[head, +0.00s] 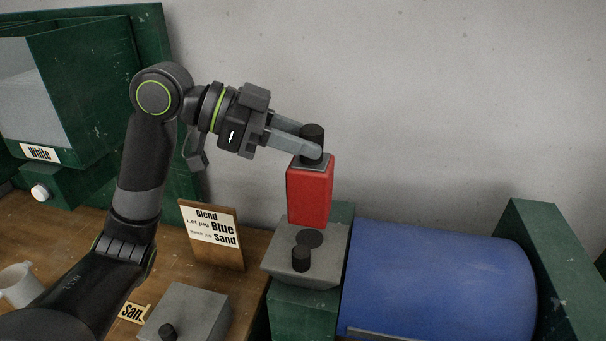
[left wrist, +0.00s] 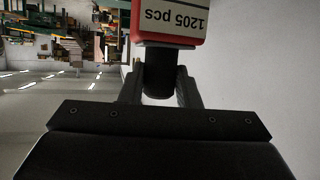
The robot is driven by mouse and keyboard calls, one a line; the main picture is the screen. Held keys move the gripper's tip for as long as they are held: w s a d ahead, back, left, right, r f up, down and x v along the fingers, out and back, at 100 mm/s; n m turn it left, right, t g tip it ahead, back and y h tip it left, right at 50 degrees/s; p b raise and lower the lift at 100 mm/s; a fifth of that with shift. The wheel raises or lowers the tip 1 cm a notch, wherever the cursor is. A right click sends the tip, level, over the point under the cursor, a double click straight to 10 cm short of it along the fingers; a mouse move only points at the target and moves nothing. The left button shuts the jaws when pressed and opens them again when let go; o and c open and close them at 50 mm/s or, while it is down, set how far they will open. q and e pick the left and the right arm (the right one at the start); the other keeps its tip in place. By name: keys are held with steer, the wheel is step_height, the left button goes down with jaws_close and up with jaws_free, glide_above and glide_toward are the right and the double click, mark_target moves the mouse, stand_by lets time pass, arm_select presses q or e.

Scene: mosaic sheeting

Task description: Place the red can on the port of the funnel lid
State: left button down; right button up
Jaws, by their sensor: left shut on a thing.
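The red can (head: 309,194) is a box-shaped red container with a grey top and a black cylindrical knob (head: 312,135). My left gripper (head: 310,148) is shut on that knob and holds the can upright. In the left wrist view the can (left wrist: 168,40) shows a white label reading "1205 pcs", and the fingers close on the black knob (left wrist: 159,80). The funnel lid (head: 284,262) is a grey sloped piece below the can, with a dark round port (head: 309,238) and a black knob (head: 301,258). The can's base is just above or behind the port; I cannot tell if they touch. My right gripper is not in view.
A blue drum (head: 435,280) lies right of the lid between green supports. A sign (head: 212,235) reading "Blend", "Blue", "Sand" stands on the wooden bench to the left. A grey lidded box (head: 190,312), a white mug (head: 20,284) and a green bin (head: 85,80) labelled "White" are further left.

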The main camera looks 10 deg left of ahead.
mark_target(301, 170)
arm_select(q)
steer(key=shift+w+f, duration=0.15)
steer(key=shift+f, duration=0.35)
steer(key=shift+w+f, duration=0.15)
steer(key=shift+f, duration=0.35)
step_height(301, 170, down, 3)
steer(key=shift+s+f+p, duration=0.15)
steer(key=shift+f+p, duration=0.05)
steer(key=shift+p, duration=0.4)
steer(key=shift+f, duration=0.2)
steer(key=c, duration=1.1)
jaws_free()
